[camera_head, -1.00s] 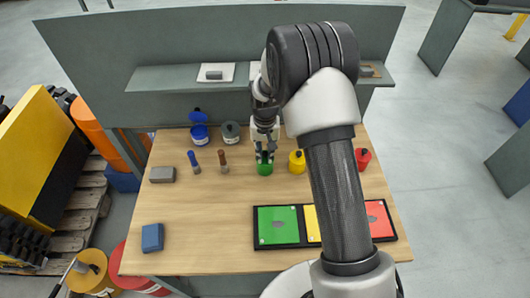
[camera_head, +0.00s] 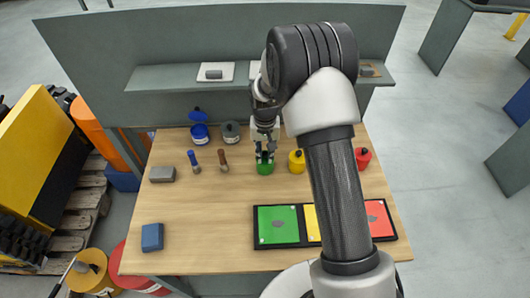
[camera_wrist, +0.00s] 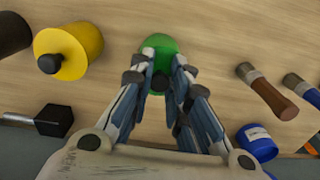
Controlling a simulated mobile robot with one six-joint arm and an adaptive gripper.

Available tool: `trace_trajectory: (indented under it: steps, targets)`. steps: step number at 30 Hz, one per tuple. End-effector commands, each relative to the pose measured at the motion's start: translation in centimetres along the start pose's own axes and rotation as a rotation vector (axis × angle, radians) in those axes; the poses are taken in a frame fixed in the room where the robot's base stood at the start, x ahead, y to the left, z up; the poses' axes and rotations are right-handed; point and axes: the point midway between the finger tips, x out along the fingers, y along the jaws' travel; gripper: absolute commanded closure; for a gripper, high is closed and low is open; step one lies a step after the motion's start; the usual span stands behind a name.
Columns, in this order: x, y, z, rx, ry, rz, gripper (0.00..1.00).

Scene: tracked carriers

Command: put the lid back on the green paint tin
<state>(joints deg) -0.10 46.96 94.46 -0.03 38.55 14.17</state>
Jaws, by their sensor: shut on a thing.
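The green paint tin (camera_head: 265,169) stands upright on the wooden table, under my gripper (camera_head: 265,155). In the wrist view the round green top (camera_wrist: 160,45) shows beyond the fingertips. My gripper (camera_wrist: 160,82) is shut on the dark knob of the green lid, pointing down over the tin. The fingers hide part of the lid and tin. I cannot tell whether the lid is fully seated on the rim or held just above it.
A yellow tin (camera_head: 297,162) stands close to the right, a red tin (camera_head: 362,158) farther right. Colour panels (camera_head: 278,237) lie in front. The front left table is mostly clear.

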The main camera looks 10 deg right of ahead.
Motion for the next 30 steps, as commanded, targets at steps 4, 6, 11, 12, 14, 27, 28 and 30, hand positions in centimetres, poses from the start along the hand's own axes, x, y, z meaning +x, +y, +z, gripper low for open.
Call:
trace_trajectory:
  steps: [4, 6, 11, 12, 14, 27, 28, 30]
  targets:
    - [-0.01, 0.0, -0.01, 0.0, 0.0, 0.0, 0.8]
    - [-0.01, 0.0, -0.01, 0.0, 0.0, 0.0, 0.75]
    - [-0.01, 0.0, -0.01, 0.0, 0.0, 0.0, 0.64]
    - [-0.01, 0.0, -0.01, 0.0, 0.0, 0.0, 0.62]
    - [-0.01, 0.0, -0.01, 0.0, 0.0, 0.0, 0.6]
    - [0.0, 0.0, 0.0, 0.0, 0.0, 0.0, 0.44]
    - [0.0, 0.0, 0.0, 0.0, 0.0, 0.0, 0.42]
    - [0.0, 0.0, 0.0, 0.0, 0.0, 0.0, 0.4]
